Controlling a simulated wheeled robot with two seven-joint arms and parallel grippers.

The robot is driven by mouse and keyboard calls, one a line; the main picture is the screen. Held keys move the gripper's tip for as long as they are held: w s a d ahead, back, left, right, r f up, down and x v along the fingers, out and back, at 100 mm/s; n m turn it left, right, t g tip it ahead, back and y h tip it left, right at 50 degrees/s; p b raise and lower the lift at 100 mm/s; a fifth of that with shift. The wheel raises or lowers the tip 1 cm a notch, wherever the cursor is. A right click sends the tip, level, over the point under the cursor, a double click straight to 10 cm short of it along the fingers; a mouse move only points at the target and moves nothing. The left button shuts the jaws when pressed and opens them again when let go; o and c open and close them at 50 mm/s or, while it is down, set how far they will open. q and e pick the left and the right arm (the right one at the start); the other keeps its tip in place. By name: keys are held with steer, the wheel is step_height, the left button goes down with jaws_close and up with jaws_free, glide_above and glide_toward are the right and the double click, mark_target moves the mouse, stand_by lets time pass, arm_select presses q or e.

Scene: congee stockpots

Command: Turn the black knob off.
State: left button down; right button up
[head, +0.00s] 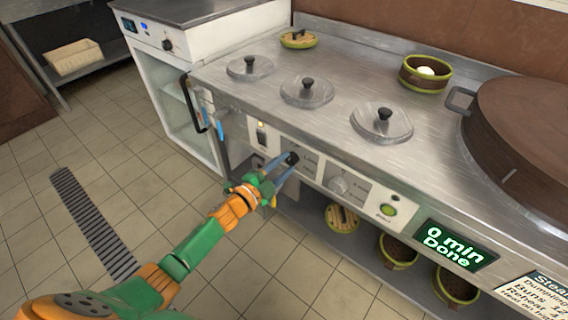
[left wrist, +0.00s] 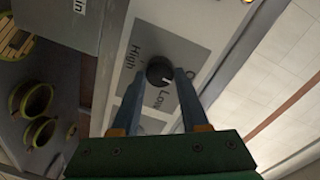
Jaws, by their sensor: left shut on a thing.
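The black knob (head: 291,158) is on the white front panel of the steel counter, below the lids. In the left wrist view the round black knob (left wrist: 159,71) sits between my two blue-grey fingers, with a pale mark on its face. The labels "High" and "Low" show beside it, and a third label is mostly hidden by a finger. My left gripper (head: 284,164) reaches the panel from the front left and is shut on the black knob; it also shows in the left wrist view (left wrist: 158,74). My right gripper is not in view.
A grey knob (head: 347,185) and a green-lit button (head: 389,210) are right of the black knob. A display (head: 455,244) reads "0 min Done". A lit switch (head: 262,135) and a black handle (head: 190,101) are to its left. Baskets (head: 399,251) stand on the lower shelf.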

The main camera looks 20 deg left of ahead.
arm_select(q)
steer(key=shift+n, duration=0.5)
stand_by(0.3)
steer(key=shift+c, duration=2.1)
jaws_free()
steer(key=p+v, duration=0.2)
steer(key=v, duration=0.5)
steer(key=shift+a+f, duration=0.1)
